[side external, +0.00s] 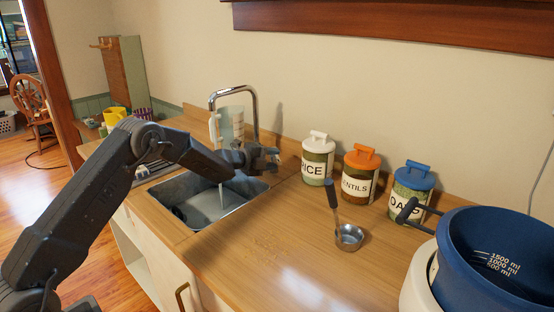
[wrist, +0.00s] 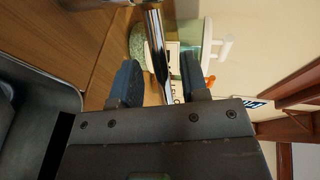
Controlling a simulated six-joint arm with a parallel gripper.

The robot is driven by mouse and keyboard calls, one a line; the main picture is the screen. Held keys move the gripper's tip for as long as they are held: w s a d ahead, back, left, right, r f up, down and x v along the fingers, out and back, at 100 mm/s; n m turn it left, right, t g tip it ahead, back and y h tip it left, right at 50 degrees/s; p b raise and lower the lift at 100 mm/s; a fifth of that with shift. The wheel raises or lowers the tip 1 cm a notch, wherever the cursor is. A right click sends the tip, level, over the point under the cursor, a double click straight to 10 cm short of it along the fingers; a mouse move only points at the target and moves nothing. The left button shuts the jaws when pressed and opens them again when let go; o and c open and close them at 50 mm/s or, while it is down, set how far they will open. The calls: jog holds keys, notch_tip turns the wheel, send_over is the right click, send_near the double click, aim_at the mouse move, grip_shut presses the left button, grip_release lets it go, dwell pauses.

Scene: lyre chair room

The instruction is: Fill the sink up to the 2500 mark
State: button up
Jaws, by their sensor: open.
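The grey metal sink (side external: 160,196) is set into the wooden counter, with a curved chrome tap (side external: 254,100) behind it. A pale vertical streak below my arm looks like running water (side external: 221,197); a bright patch lies on the sink floor. No 2500 mark can be read on the sink. My gripper (side external: 266,158) is at the sink's back right, near the tap's base. In the wrist view its open fingers (wrist: 161,82) stand either side of a shiny metal rod (wrist: 154,38), apparently part of the tap. Contact cannot be told.
A clear measuring jug (side external: 231,122) shows behind my arm by the tap. Rice (side external: 318,170), lentils (side external: 359,187) and oats (side external: 404,206) jars line the wall. A ladle (side external: 349,238) lies in front. A blue container (side external: 470,236) marked to 1500 ml fills the right. The front counter is clear.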

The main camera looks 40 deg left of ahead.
jog(key=shift+x, duration=1.1)
grip_shut()
